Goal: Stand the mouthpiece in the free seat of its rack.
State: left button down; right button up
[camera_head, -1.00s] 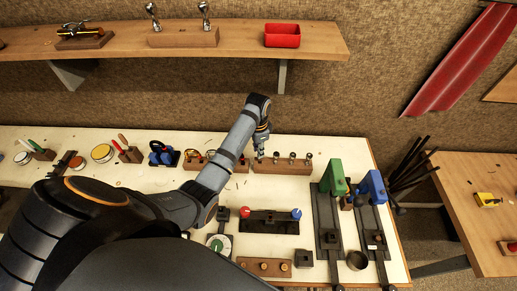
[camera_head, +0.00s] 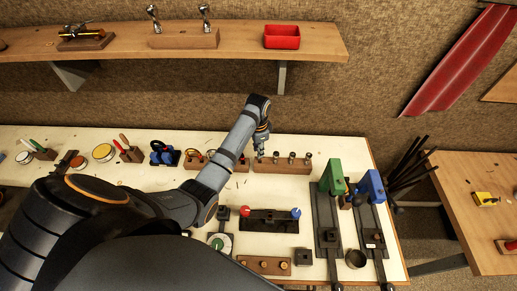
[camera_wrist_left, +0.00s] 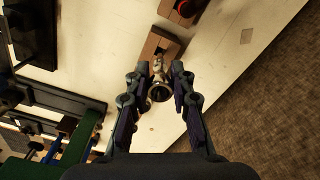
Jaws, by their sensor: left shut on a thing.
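The rack (camera_head: 290,168) is a long brown wooden block at the back of the white bench, with several metal mouthpieces standing along it. My left gripper (camera_head: 260,156) points down at the rack's left end. In the left wrist view my left gripper (camera_wrist_left: 159,90) is shut on the mouthpiece (camera_wrist_left: 160,93), whose dark round cup faces the camera. One end of the rack (camera_wrist_left: 152,44) shows just beyond it. The fingers hide most of the rack, and I cannot tell whether the mouthpiece's lower end is in a seat. My right gripper is out of view.
A wooden block with ring-handled tools (camera_head: 200,168) stands close left of the rack. A green clamp (camera_head: 334,178) and a blue clamp (camera_head: 372,186) stand to its right. A dark fixture with red and blue knobs (camera_head: 268,226) lies in front. A shelf (camera_head: 240,40) hangs above.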

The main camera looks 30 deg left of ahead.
pick_arm(q)
jog(key=shift+f+b, duration=0.55)
jog(key=shift+f, duration=1.25)
jog(key=c, duration=1.1)
grip_release()
jog(key=shift+o, duration=0.2)
jog(key=shift+r, duration=3.8)
